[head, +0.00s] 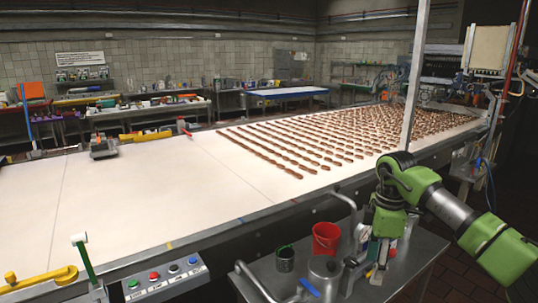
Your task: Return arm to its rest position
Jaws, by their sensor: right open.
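My right arm, green and grey, comes in from the right edge and bends down over a metal side table (402,262). My right gripper (376,268) hangs at the end of it, pointing down above the right part of this table. It is open, and I see nothing held in it. Its fingers are small and partly lost among the metal items around them. My left gripper is not in view.
A red bucket (326,239), a dark green cup (285,259) and a metal jug (325,273) stand left of the gripper. Behind is a wide white conveyor (150,205) with rows of brown pieces (310,145). A button panel (160,282) is at the front left.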

